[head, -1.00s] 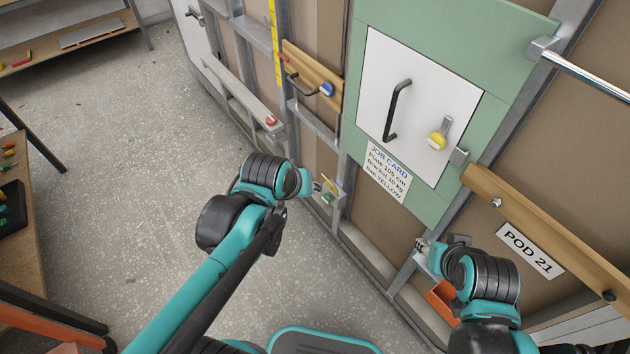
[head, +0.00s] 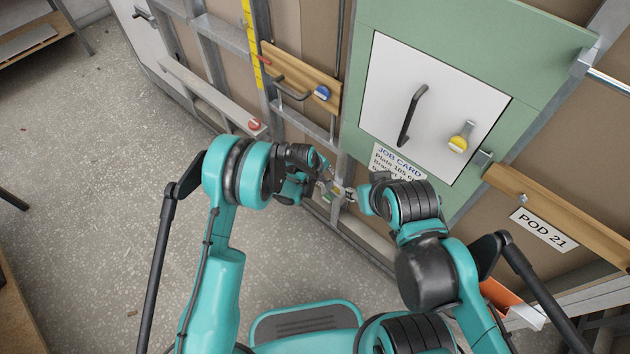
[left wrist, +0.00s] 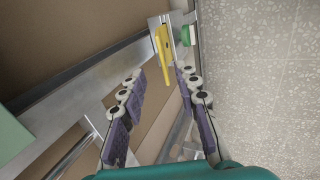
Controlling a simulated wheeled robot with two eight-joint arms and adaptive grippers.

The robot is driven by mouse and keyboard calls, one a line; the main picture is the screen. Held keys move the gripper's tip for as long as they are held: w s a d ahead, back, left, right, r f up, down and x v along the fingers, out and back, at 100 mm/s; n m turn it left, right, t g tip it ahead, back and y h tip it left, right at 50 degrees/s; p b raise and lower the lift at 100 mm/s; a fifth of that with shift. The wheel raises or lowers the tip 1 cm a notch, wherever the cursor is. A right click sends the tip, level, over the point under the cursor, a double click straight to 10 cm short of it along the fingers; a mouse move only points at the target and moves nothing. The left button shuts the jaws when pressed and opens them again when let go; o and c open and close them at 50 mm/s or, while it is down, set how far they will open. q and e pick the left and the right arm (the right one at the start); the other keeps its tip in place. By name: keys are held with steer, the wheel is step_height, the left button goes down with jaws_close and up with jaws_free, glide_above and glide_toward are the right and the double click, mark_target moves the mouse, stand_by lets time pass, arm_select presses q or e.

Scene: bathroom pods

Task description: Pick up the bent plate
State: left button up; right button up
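I cannot single out a bent plate with certainty. In the left wrist view a grey metal plate (left wrist: 153,28) on the wall frame stands behind a yellow lever (left wrist: 165,52), with a green knob (left wrist: 187,35) beside it. My left gripper (left wrist: 160,73) is open there, its two fingers apart on either side below the lever, with nothing seen held. In the head view my left gripper (head: 326,178) is low at the wall, partly hidden by its wrist. My right gripper (head: 350,192) is close to it on the right, small and partly hidden; its fingers are unclear.
A white door panel (head: 430,95) with a black handle (head: 412,115) and yellow knob is above right. A job card (head: 397,160) is partly covered by my right arm. An orange bin (head: 512,300) is at lower right.

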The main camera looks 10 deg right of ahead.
arm_select(q)
steer(key=x, duration=0.2)
steer(key=b+x, duration=0.1)
steer(key=x, duration=0.1)
steer(key=shift+s+a+f, duration=0.1)
steer(key=shift+s+a, duration=0.05)
steer(key=shift+s, duration=0.15)
steer(key=b+x, duration=0.1)
steer(key=x, duration=0.2)
steer(key=b+x, duration=0.1)
steer(key=x, duration=0.1)
steer(key=shift+s+f+b, duration=0.1)
steer(key=shift+s+b, duration=0.2)
steer(key=shift+b, duration=0.05)
jaws_close()
